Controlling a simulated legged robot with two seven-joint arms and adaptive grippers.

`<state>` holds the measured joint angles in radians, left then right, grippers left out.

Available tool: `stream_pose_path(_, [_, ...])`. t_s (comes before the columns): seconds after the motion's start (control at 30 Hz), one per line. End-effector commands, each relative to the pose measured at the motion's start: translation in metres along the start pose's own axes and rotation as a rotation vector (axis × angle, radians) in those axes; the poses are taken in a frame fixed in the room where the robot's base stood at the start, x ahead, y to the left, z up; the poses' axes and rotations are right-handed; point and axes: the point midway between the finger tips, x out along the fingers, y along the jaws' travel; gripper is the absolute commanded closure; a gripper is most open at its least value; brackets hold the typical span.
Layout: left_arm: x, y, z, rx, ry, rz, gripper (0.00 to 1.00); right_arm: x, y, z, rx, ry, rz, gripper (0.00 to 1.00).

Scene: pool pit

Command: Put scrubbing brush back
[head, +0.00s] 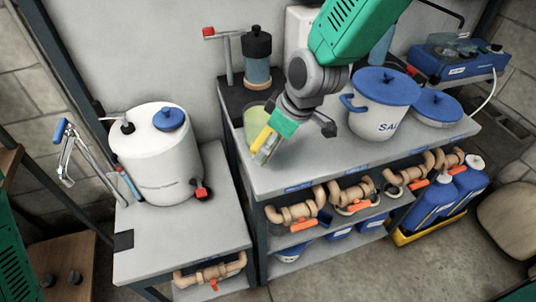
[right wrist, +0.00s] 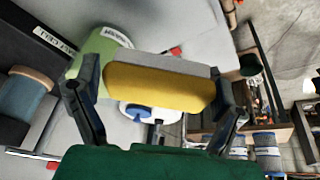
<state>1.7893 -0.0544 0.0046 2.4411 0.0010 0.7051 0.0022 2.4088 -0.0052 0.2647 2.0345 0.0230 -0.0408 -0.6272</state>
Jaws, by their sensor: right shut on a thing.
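The scrubbing brush, a yellow block with a grey side, shows in the head view (head: 261,139) and fills the middle of the right wrist view (right wrist: 160,86). My right gripper (head: 268,146) is shut on it, with one dark finger at each end in the right wrist view (right wrist: 158,98). The brush is tilted and held by the front left edge of the grey bench, partly in front of a pale green translucent cup (head: 252,111). The cup also shows behind the brush in the right wrist view (right wrist: 106,43). I cannot tell whether brush and cup touch. My left gripper is out of view.
A dark-lidded blue cylinder (head: 257,66) stands behind the cup. A white pot with a blue lid (head: 383,105) stands to the right on the bench. A white tank (head: 157,160) sits on the lower left table. The bench front between cup and pot is clear.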

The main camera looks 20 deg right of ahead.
Motion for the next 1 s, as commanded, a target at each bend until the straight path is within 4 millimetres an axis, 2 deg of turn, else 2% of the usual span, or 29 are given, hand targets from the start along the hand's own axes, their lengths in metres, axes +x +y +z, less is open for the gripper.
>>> stream_pose_path(0.03, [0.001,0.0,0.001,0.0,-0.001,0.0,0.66,0.011,-0.001,0.007,0.001,-0.005,-0.005,0.37])
stream_pose_path(0.13, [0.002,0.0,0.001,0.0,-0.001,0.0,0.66,0.029,-0.001,0.013,0.003,-0.004,-0.004,0.37])
stream_pose_path(0.37, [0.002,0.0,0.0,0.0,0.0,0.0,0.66,0.051,-0.001,0.023,0.004,-0.002,-0.004,0.37])
stream_pose_path(0.53, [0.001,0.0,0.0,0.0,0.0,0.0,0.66,0.075,-0.003,0.031,0.005,-0.003,-0.003,0.37])
stream_pose_path(0.63, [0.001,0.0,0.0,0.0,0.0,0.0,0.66,0.081,-0.003,0.034,0.003,-0.002,-0.002,0.37])
stream_pose_path(0.97, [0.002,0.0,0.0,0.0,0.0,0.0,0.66,0.084,-0.003,0.035,0.003,-0.001,-0.001,0.37])
stream_pose_path(1.0, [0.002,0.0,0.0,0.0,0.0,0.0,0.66,0.084,-0.003,0.035,0.003,-0.001,-0.001,0.04])
